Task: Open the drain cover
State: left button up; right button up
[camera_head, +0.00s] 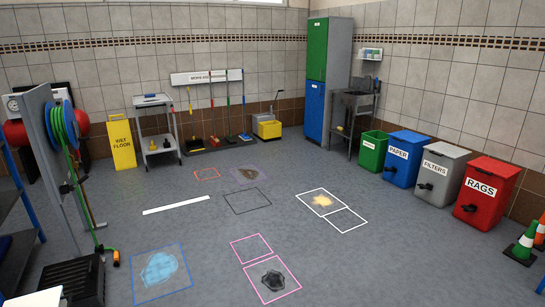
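I cannot make out a drain cover for certain in the head view. A dark patch (273,280) lies inside a pink outline on the floor at the bottom middle; whether it is a stain or a fitting is unclear. A black ribbed box (75,283) stands at the lower left, below the hose reel, and I cannot tell what it is. Neither of my grippers shows in this view.
A blue reel with green hose (65,125) stands at the left. A yellow wet-floor sign (121,142) and a cart (157,130) stand behind. Bins, including a red rags bin (486,192), line the right wall near traffic cones (524,243). The middle floor holds flat outlines and spills.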

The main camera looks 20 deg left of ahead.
aim_at(79, 276)
jog(key=i+j+u, duration=0.25)
jog(key=i+u, duration=0.15)
jog(key=i+j+u, duration=0.15)
jog(key=i+u, duration=0.6)
jog(key=i, duration=0.15)
jog(key=i+l+u, duration=0.1)
jog(key=i+u, duration=0.55)
jog(key=i, duration=0.15)
jog(key=i+l+u, duration=0.2)
jog(key=i, duration=0.2)
jog(key=i+l+u, duration=0.1)
jog(key=i+u, duration=0.15)
jog(key=i, duration=0.1)
